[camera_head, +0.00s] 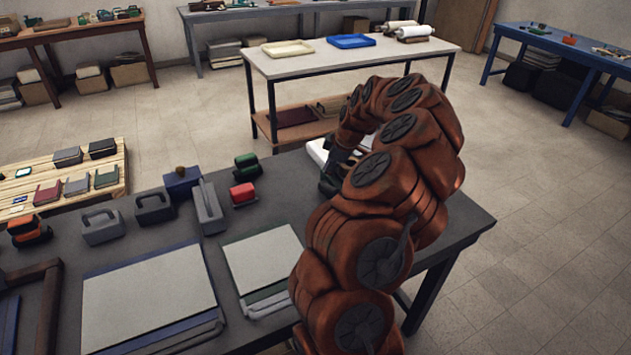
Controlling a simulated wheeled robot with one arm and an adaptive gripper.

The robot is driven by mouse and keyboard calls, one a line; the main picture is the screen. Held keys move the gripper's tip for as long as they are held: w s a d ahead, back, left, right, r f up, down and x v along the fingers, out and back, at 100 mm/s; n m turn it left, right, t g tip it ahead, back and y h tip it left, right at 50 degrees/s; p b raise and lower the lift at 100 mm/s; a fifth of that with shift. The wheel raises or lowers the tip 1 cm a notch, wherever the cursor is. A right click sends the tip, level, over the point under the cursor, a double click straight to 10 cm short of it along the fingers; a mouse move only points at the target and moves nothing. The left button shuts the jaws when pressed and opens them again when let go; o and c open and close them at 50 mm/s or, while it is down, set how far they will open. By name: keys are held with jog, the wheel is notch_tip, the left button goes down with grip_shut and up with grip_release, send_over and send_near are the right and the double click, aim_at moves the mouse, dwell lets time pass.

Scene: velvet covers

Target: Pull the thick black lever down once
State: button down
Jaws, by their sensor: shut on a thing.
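My gripper (333,178) is a dark shape at the far right part of the dark table, partly hidden by my own orange-brown arm. It is shut on a dark thing, which looks like the thick black lever, but lever and fingers blend together and I cannot tell them apart. A white device (318,151) shows just behind and beside my gripper. Most of it is hidden by the gripper and arm, so the lever's angle cannot be seen.
The dark table (255,205) also bears a red box (243,194), a green item (247,166), a grey block (209,208), a handled grey case (100,227) and large flat boards (150,295). A white-topped table (350,62) stands behind. The table's right end is clear.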

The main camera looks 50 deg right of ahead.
jog(key=shift+w+d+r, duration=0.8)
jog(key=shift+d+r, duration=0.2)
jog(key=a+r, duration=0.1)
jog(key=w+a+r+p, duration=0.1)
jog(key=r, duration=0.1)
jog(key=shift+w, duration=0.2)
jog(key=shift+a, duration=0.2)
